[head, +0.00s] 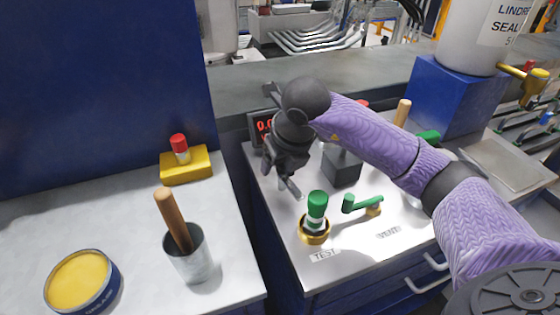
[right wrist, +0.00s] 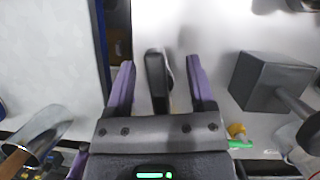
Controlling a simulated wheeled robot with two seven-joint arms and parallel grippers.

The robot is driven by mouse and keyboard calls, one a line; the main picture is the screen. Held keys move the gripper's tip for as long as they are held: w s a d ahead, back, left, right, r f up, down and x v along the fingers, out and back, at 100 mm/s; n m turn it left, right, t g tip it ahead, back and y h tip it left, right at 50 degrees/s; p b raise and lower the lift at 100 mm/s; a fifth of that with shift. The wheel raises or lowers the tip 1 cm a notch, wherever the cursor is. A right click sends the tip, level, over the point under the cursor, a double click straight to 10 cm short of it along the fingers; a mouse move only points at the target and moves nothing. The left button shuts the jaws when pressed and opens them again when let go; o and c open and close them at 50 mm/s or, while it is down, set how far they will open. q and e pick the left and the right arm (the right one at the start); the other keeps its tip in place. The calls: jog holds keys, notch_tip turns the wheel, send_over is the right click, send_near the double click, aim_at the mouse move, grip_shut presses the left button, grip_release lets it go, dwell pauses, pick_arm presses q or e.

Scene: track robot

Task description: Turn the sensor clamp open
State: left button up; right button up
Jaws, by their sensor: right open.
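My right gripper (head: 286,180) points down over the left part of the light panel top, beside the red-digit display (head: 263,127). In the right wrist view its two purple fingers (right wrist: 160,63) stand apart. A dark upright bar (right wrist: 156,82), which looks like the handle of the sensor clamp, lies between them with a gap on each side. I cannot tell how far below the fingertips it sits. In the head view the gripper and arm hide most of the clamp. My left gripper is not in view.
A grey block (head: 342,167) stands right of the gripper. A green-topped brass fitting (head: 316,213) and a green-handled valve (head: 362,204) are nearer. A metal cup (head: 188,262), a yellow block (head: 186,166) and a tin (head: 81,281) stand on the left bench, across a gap.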

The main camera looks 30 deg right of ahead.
jog(key=c, duration=0.9)
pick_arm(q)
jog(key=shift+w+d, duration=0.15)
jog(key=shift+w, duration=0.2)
pick_arm(e)
grip_shut()
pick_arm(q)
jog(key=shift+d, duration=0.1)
pick_arm(e)
jog(key=shift+n, duration=0.4)
jog(key=n+y, duration=0.2)
jog(key=n, duration=0.2)
jog(key=shift+a, duration=0.1)
jog(key=n+g+y, duration=0.1)
jog(key=n, duration=0.3)
jog(key=shift+a+r, duration=0.1)
jog(key=shift+a, duration=0.05)
jog(key=n+g, duration=0.1)
jog(key=n, duration=0.1)
jog(key=n+y, duration=0.1)
jog(key=n, duration=0.2)
jog(key=shift+s+g+y+p, duration=0.15)
jog(key=shift+g+y+p, duration=0.15)
jog(key=shift+g, duration=0.1)
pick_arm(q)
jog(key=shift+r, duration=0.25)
pick_arm(e)
jog(key=shift+a+n+g, duration=0.1)
jog(key=shift+n+g, duration=0.2)
jog(key=shift+n, duration=0.7)
